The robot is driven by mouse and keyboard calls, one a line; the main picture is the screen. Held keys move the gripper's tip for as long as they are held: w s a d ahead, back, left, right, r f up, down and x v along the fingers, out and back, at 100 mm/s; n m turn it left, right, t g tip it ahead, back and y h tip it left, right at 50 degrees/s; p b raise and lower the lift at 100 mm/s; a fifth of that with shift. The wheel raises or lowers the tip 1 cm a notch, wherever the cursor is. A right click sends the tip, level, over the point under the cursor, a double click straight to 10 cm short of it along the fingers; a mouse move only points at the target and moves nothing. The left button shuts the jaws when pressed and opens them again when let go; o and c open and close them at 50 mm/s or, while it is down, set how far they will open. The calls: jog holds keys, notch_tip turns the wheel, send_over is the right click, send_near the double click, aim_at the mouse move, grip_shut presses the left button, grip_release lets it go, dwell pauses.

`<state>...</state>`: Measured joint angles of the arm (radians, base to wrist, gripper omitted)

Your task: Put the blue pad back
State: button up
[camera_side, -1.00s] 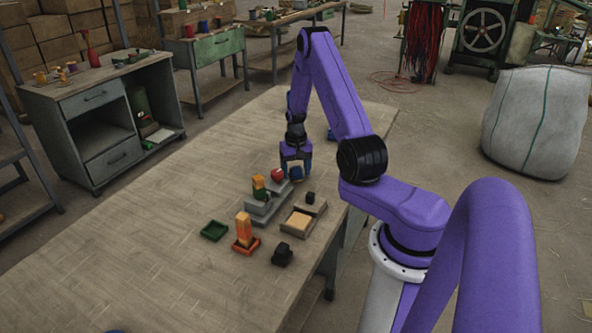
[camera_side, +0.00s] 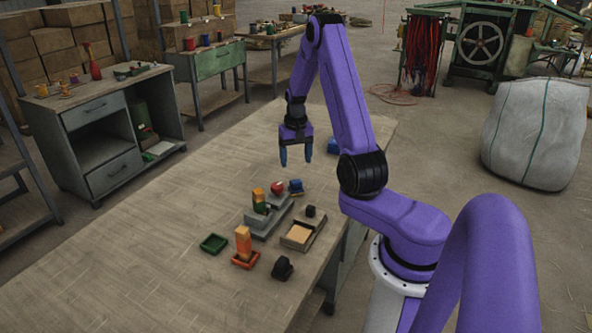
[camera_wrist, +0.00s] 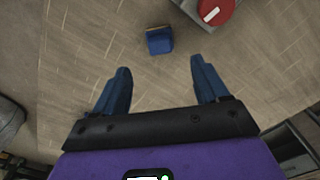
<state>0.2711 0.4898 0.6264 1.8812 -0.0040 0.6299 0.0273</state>
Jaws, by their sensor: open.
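A small blue piece (camera_side: 296,185), which looks like the blue pad, sits at the far end of the grey stepped stand (camera_side: 262,225), close to a round red piece (camera_side: 277,188). In the wrist view a blue block (camera_wrist: 159,40) with a tan edge appears beyond my fingertips, left of the red piece (camera_wrist: 213,10) on its grey base. My gripper (camera_side: 296,163) is above and behind the blue piece, pointing down. Its blue fingers (camera_wrist: 162,75) are apart and nothing is between them. Another blue block (camera_side: 334,146) lies near the table's right edge.
An orange stack (camera_side: 243,242) in a red-orange tray, a green tray (camera_side: 213,243), a black piece (camera_side: 282,268) and a grey tray with a tan block (camera_side: 299,234) stand nearer the camera. The table's left side is clear.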

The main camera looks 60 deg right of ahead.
jog(key=a+r+n, duration=0.5)
jog(key=a, duration=0.7)
jog(key=a+r+n, duration=0.5)
jog(key=a, duration=0.8)
jog(key=s+a+r+n, duration=0.2)
jog(key=s+a+n, duration=0.3)
jog(key=s+a, duration=0.35)
jog(key=s+a+r+n, duration=0.1)
jog(key=s+n, duration=0.5)
jog(key=s, duration=0.9)
jog(key=shift+n, duration=0.3)
jog(key=shift+a, duration=0.1)
